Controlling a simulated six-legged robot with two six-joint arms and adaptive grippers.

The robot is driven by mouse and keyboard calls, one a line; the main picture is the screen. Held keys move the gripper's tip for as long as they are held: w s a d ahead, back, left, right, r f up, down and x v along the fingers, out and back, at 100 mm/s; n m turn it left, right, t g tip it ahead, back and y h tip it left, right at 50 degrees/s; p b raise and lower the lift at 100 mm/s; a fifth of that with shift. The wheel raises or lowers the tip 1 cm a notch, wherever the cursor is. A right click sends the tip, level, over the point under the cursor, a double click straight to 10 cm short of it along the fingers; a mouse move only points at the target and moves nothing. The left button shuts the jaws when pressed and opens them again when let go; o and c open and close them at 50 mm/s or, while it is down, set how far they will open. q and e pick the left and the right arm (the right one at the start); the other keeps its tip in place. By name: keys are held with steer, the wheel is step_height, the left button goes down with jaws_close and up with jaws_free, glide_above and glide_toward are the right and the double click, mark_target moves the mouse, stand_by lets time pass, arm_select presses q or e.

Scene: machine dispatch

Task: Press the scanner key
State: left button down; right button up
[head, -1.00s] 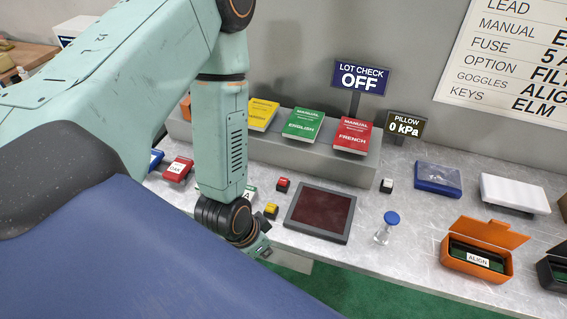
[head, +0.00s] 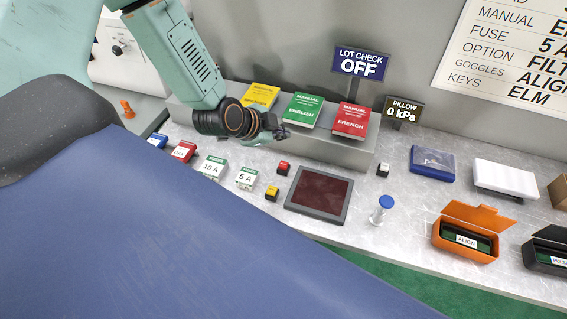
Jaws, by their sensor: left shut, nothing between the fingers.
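Small keys stand around the flat dark-red scanner pad (head: 319,194) on the bench. A red-topped key (head: 283,168) and a yellow-topped key (head: 271,194) are on its left. A white-topped key (head: 383,170) is behind it on the right. I cannot read their labels, so I cannot tell which is the scanner key. My left gripper (head: 279,133) is shut and empty. It appears in front of the manuals' ledge, behind the red key in the picture and apart from it. The "LOT CHECK" sign (head: 360,64) reads OFF. My right gripper is not in view.
Yellow, green (head: 303,110) and red manuals lie on a grey ledge (head: 330,149). Fuse boxes (head: 247,178) stand left of the pad. A blue-capped vial (head: 381,209), a blue case (head: 432,163) and an open orange box (head: 465,240) stand to the right. The "PILLOW" display (head: 403,112) reads 0 kPa.

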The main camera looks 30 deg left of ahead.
mark_target(281, 166)
arm_select(q)
step_height(281, 166, down, 4)
steer(key=b, duration=0.3)
steer(key=shift+f+b, duration=0.2)
steer(key=shift+b, duration=0.15)
step_height(281, 166, down, 2)
steer(key=shift+f+b, duration=0.1)
steer(key=shift+b, duration=1.1)
steer(key=shift+f+b, duration=0.9)
steer(key=shift+f, duration=0.25)
steer(key=shift+f, duration=0.1)
steer(key=shift+f, duration=0.3)
